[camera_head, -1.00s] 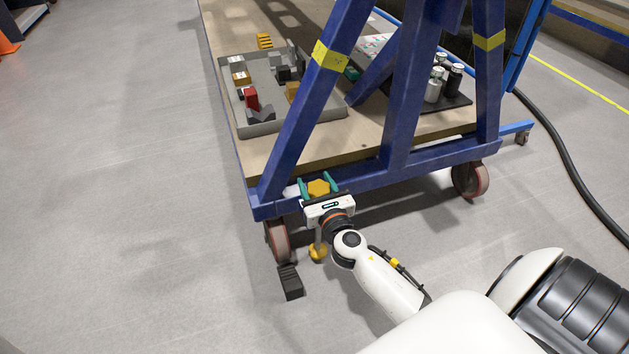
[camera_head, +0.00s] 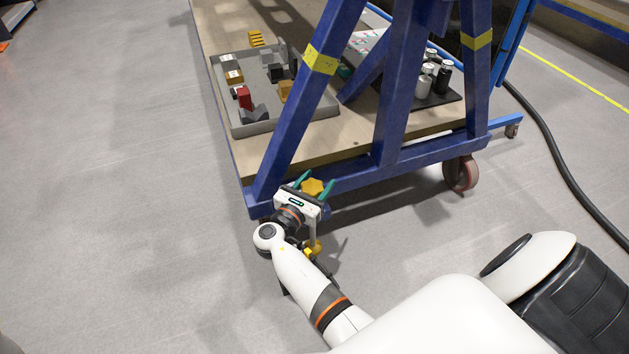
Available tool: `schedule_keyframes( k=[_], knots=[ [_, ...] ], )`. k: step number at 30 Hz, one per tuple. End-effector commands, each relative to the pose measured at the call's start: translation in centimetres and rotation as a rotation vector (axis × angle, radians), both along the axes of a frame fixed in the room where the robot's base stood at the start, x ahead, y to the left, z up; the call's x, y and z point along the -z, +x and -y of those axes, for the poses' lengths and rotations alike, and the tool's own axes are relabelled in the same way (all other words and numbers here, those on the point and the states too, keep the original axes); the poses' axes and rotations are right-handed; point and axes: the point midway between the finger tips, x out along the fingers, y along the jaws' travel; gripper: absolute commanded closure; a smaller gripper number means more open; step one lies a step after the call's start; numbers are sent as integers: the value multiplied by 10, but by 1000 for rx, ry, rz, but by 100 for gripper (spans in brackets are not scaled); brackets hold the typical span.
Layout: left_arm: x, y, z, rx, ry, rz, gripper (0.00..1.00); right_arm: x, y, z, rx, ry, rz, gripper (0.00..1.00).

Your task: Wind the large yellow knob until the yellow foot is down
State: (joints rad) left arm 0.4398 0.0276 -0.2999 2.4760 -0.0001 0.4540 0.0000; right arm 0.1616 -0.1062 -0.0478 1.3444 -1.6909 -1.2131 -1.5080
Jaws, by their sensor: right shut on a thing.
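The large yellow knob (camera_head: 312,187) sits at the near left corner of the blue frame (camera_head: 262,190). My right gripper (camera_head: 314,184) is shut on the knob, with its green fingers on either side of it. The gripper is turned, its wrist lying to the left and below the knob. The yellow foot (camera_head: 313,248) shows below the gripper, partly hidden by my wrist and forearm. I cannot tell whether it touches the floor. My left gripper is not in view.
A wheel (camera_head: 460,173) carries the frame at the right. A grey tray (camera_head: 250,128) of blocks and a dark board (camera_head: 438,98) with bottles stand on the wooden deck (camera_head: 222,128). A black hose (camera_head: 560,160) lies on the floor at right. The floor at left is clear.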

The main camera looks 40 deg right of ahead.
Motion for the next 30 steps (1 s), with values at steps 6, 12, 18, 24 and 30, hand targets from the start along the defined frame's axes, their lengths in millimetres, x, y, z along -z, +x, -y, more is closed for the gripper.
schedule_keyframes(
  k=[6, 12, 18, 24, 30],
  knots=[
    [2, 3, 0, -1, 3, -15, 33, 0, -1, 0, 120, 2, -1, 69],
    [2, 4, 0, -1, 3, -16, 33, 0, -2, 1, 181, 2, 0, 69],
    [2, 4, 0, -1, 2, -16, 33, 0, -3, 1, 202, 2, 0, 69],
    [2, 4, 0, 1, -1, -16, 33, 1, -3, 1, 204, 2, 0, 69],
    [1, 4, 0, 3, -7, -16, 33, 1, -3, 2, 203, 2, 0, 38]
  ],
)
